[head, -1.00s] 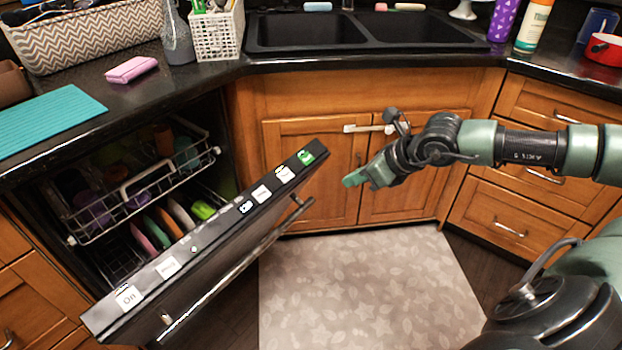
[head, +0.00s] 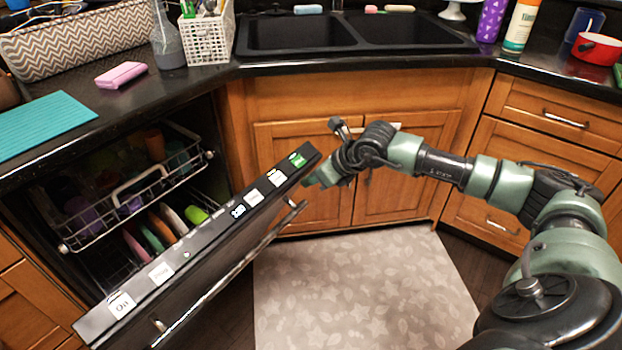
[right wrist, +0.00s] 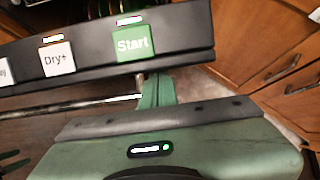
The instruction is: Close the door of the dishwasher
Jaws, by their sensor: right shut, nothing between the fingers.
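The dishwasher door (head: 225,258) stands partly open and tilted, with its control strip along the top edge and a bar handle (head: 232,272) on its outer face. Its Start button also shows in the right wrist view (right wrist: 133,43). My right gripper (head: 312,179) is shut and empty, close to the door's right end, near the handle's right end. In the right wrist view its fingers (right wrist: 156,88) point at the door's outer side just below the control strip. I cannot tell whether they touch it. My left gripper is not in view.
Inside the dishwasher, the upper rack (head: 135,190) holds several dishes, and colored plates stand below it. Wooden cabinets (head: 385,200) lie behind my right arm. A patterned floor mat (head: 360,290) covers clear floor in front of the sink.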

